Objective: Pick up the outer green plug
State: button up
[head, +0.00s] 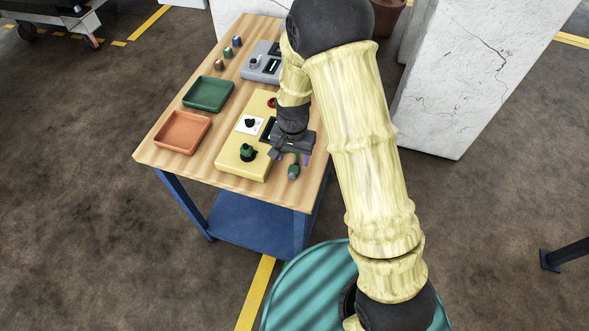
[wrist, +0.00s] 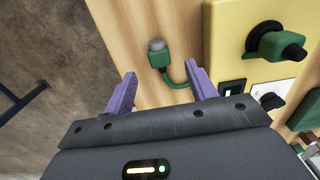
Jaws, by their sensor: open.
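A green plug (head: 293,172) with a grey end lies on the wooden table (head: 168,158) near its right edge, beside the yellow panel (head: 233,168). In the wrist view the plug (wrist: 159,58) is just beyond the fingertips, between their lines, with a green cord curving toward the right finger. My gripper (head: 294,158) is open, its two purple fingers apart and nothing between them but cord and table. It also shows in the wrist view (wrist: 158,80). Another green piece (head: 247,152) sits on a black round base on the yellow panel. The cord's far end is hidden.
A green tray (head: 208,107) and an orange tray (head: 164,146) stand left of the yellow panel. A grey box (head: 250,72) and several small coloured pegs are at the back. The table edge is close to the plug. A white cracked pillar (head: 480,70) stands to the right.

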aim_at(294, 170)
jog(key=shift+d+f, duration=0.15)
jog(key=shift+f, duration=0.2)
jog(key=shift+s+f+p, duration=0.1)
jog(key=shift+f+p, duration=0.2)
jog(key=shift+f, duration=0.2)
jog(key=shift+f+p, duration=0.6)
jog(key=shift+f, duration=1.5)
grip_shut()
jog(key=shift+r, duration=0.1)
